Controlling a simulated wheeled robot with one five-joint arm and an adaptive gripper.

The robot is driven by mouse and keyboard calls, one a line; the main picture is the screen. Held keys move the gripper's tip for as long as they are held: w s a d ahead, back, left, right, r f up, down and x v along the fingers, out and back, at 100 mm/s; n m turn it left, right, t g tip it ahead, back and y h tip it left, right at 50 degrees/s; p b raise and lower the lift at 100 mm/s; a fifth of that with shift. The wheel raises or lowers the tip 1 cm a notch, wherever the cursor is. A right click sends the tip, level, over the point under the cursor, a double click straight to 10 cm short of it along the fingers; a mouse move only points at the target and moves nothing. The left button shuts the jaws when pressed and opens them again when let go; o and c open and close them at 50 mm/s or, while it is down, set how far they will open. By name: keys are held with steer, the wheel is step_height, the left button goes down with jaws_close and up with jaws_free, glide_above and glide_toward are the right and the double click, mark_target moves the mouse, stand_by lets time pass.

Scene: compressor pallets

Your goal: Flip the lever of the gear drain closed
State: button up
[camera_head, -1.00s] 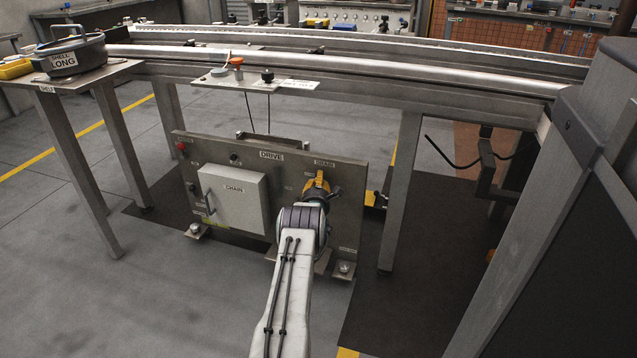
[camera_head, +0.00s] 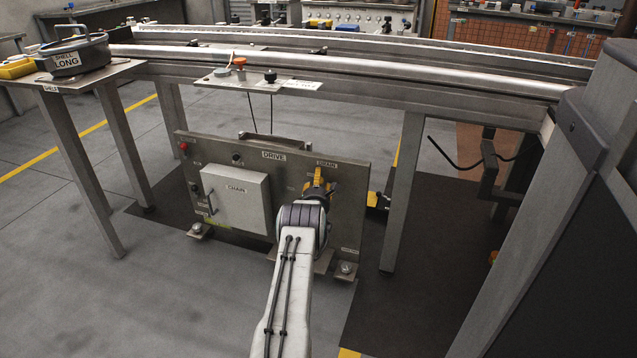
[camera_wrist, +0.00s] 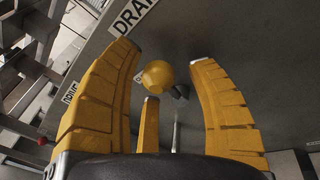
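The drive panel (camera_head: 270,215) stands below the conveyor, with a DRAIN label (camera_head: 326,163) at its upper right. My gripper (camera_head: 318,183) is at the panel just below that label and hides most of the drain fitting in the head view. In the wrist view, my gripper (camera_wrist: 163,58) has its yellow fingers spread wide. A yellow ball knob (camera_wrist: 157,76) shows between them, close to the panel, with a short dark stem (camera_wrist: 180,91) beside it. I see a gap between the knob and the outer fingers. Whether the nearer middle finger touches it I cannot tell.
A CHAIN cover box (camera_head: 235,200) with a handle is left of my gripper on the panel. A conveyor leg (camera_head: 403,190) stands to the right. A small shelf (camera_head: 260,82) overhangs the panel. A table (camera_head: 85,75) with a LONG shell (camera_head: 75,55) stands at the left.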

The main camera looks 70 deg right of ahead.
steer(key=shift+r, duration=0.1)
steer(key=shift+s+a, duration=0.1)
steer(key=shift+a, duration=0.1)
steer(key=v, duration=1.1)
steer(key=shift+a, duration=0.3)
stand_by(0.8)
